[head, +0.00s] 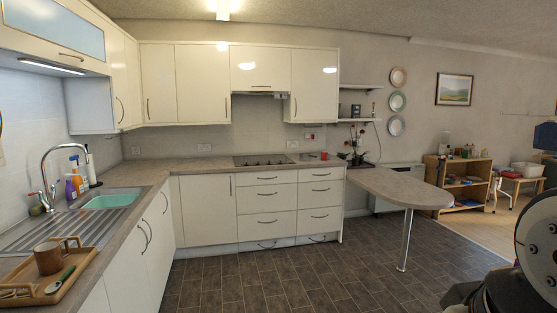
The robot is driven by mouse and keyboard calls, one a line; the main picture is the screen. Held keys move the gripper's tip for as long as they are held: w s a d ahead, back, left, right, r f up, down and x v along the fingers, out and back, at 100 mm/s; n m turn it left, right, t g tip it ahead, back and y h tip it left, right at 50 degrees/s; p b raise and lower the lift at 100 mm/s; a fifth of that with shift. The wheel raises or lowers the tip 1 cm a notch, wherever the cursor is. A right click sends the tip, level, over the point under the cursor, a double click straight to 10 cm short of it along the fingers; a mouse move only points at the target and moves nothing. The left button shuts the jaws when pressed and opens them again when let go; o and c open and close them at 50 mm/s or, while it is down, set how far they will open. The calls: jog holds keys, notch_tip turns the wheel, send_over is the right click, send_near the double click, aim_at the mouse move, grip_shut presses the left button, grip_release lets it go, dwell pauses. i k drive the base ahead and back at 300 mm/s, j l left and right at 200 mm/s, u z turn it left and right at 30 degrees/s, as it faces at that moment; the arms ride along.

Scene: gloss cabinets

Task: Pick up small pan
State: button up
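A small dark pan-like shape (358,160) sits at the back of the counter, right of the hob, near the wall. It is small in the picture, and I cannot tell for sure that it is the small pan. Other dark items are close around it. Parts of my own arm fill the lower right corner, far in front of the counter. My gripper's fingers do not show.
A red mug (324,156) stands left of the dark items, and the hob (262,160) is further left. A rounded peninsula top (405,187) on a metal leg (405,240) juts forward. A wooden tray (72,280) lies near left. The tiled floor (270,285) is clear.

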aim_at(303, 157)
jog(key=i+z, duration=0.2)
jog(key=i, duration=3.7)
jog(key=i+l+u, duration=0.1)
jog(key=i+u, duration=0.15)
jog(key=i, duration=0.3)
jog(key=i+l+u, duration=0.2)
jog(key=i, duration=0.3)
jog(key=i+l+u, duration=0.25)
jog(key=i, duration=0.3)
jog(key=i+l+u, duration=0.25)
jog(key=i+l, duration=0.1)
jog(key=i, duration=0.1)
